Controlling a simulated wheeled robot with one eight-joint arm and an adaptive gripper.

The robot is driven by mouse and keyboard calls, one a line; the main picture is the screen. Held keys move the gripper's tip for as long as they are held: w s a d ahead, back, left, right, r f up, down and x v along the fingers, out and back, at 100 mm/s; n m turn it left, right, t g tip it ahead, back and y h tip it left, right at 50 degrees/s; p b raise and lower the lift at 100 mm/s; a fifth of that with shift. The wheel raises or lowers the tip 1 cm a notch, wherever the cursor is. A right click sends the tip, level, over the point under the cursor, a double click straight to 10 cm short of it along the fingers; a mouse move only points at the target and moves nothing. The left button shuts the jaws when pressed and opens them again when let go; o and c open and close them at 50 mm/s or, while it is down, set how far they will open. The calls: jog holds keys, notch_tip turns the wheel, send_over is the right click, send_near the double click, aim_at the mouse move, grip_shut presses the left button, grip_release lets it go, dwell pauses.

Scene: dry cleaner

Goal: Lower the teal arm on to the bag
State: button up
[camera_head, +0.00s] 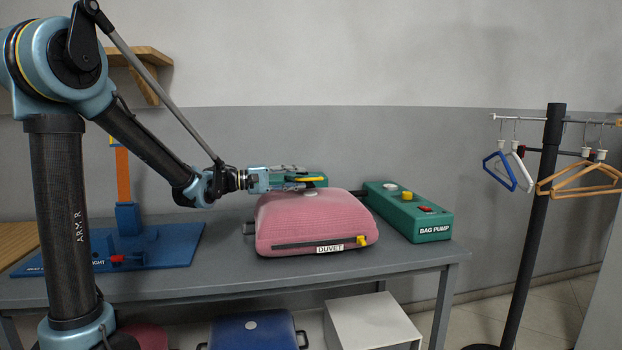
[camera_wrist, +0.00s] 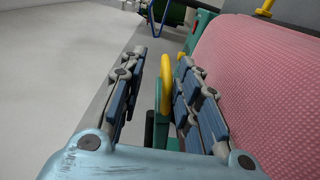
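The pink bag labelled DUVET (camera_head: 318,224) lies on the grey table, with a grey round cap on top and a yellow tab at its front. In the wrist view it fills the right side (camera_wrist: 270,75). A teal bar (camera_head: 318,177), apparently the teal arm, shows above the bag's top, partly hidden by my gripper. A yellow grip piece (camera_wrist: 166,82) stands beside a teal part in the wrist view. My gripper (camera_wrist: 162,78) is open, its blue-padded fingers on either side of the yellow piece. A gap shows at the left finger; contact at the right is unclear.
The green bag pump (camera_head: 408,212), with a yellow knob and red button, stands right of the bag. A blue board (camera_head: 165,250) with an orange post is at left. A hanger stand (camera_head: 540,200) is at right. A white box (camera_head: 370,322) and a blue case (camera_head: 258,331) are below.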

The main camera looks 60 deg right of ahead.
jog(key=v, duration=0.4)
jog(key=shift+w+d+f, duration=0.1)
jog(key=shift+w+d, duration=0.1)
jog(key=shift+w, duration=0.3)
jog(key=shift+w+a, duration=0.35)
jog(key=shift+a, duration=0.1)
